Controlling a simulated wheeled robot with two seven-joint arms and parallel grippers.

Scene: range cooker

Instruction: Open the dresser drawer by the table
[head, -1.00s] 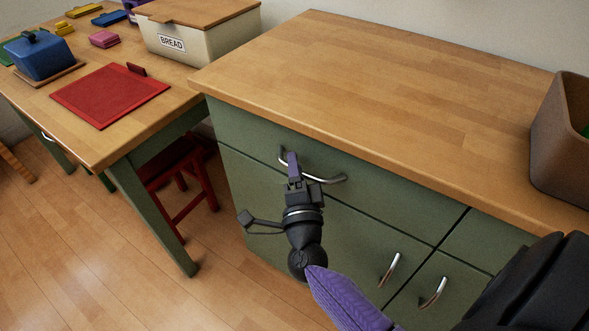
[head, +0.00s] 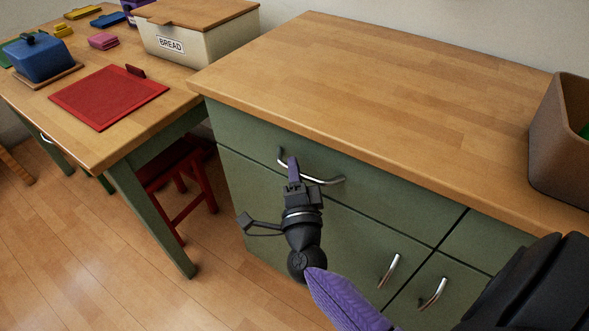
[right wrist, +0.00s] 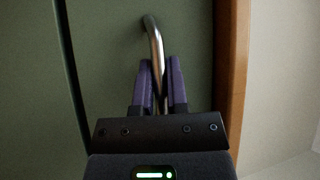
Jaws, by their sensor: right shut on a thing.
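The green dresser drawer (head: 390,206) lies under the wooden top, beside the table, and its front looks flush with the dresser. Its curved silver handle (head: 326,181) runs across the front; the handle also shows in the right wrist view (right wrist: 152,35). My right gripper (head: 293,168) is at the handle, its purple fingers on either side of the bar. In the right wrist view the fingers (right wrist: 160,85) are closed around the bar, which hides part of it. My left gripper is not in view.
The wooden dresser top (head: 390,110) is mostly bare, with a brown bin (head: 562,150) at its right. The table (head: 165,108) at left holds a bread box (head: 195,42) and a red mat (head: 105,97). A red stool (head: 185,190) stands under it. Two cabinet handles (head: 390,270) are below.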

